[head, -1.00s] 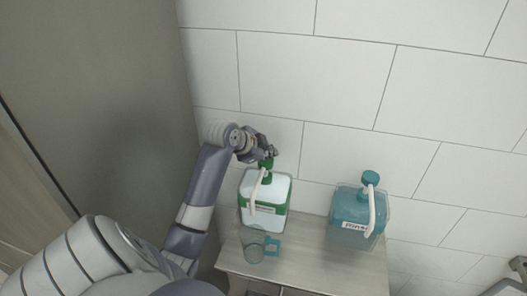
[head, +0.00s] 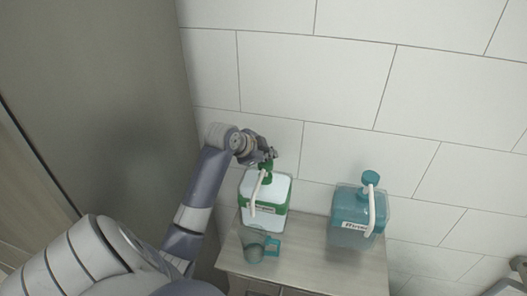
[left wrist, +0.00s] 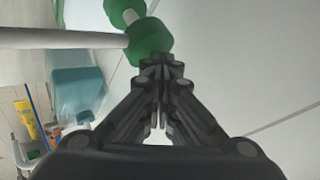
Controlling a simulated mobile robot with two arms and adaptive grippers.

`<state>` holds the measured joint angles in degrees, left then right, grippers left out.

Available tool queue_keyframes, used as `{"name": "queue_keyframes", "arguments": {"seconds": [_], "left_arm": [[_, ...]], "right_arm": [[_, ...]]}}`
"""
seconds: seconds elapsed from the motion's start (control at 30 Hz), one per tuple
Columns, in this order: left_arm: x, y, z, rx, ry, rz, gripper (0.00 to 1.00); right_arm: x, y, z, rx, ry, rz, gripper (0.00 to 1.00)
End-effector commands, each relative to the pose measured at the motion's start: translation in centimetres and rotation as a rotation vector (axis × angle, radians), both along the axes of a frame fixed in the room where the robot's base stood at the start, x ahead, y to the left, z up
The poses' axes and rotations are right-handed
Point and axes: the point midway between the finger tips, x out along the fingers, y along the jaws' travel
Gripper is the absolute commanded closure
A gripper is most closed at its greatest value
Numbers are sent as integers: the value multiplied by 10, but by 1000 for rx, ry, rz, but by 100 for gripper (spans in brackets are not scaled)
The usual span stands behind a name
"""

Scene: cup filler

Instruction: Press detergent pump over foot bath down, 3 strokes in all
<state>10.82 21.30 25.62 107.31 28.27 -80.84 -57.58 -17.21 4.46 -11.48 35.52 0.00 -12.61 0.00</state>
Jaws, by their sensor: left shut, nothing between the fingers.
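The detergent dispenser is a white and green container (head: 265,190) on a small table. It has a green pump head (head: 267,166) and a long white spout (head: 258,188). The lettering on its label is blurred. My left gripper (head: 270,156) is shut and empty, its fingertips right at the pump head. In the left wrist view the shut fingertips (left wrist: 163,62) are beside the green pump head (left wrist: 149,40); I cannot tell if they touch. No foot bath is recognisable.
A teal dispenser (head: 352,212) with a white spout stands apart to the right. The wooden table (head: 307,262) has bare room between and in front of the containers. A tiled wall (head: 330,80) is close behind, and a grey panel (head: 100,90) is at left.

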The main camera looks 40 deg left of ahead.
Motion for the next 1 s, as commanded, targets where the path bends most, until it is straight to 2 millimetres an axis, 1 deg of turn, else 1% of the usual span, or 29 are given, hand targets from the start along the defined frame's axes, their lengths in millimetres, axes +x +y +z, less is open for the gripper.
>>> {"name": "queue_keyframes", "arguments": {"seconds": [0.03, 0.6, 0.77, 1.0], "left_arm": [[-1, 0, -3, -2, 6, 0, 100], [-1, 0, -10, -2, 8, 0, 100], [-1, 0, -9, -2, 8, 0, 100], [-1, 0, 2, -1, 8, 1, 100]], "right_arm": [[0, 0, 0, 0, 0, 0, 13], [0, 0, -3, -1, 0, 0, 13], [0, -1, -2, -1, 0, 1, 13], [0, -2, 10, -3, -1, 1, 13]]}}
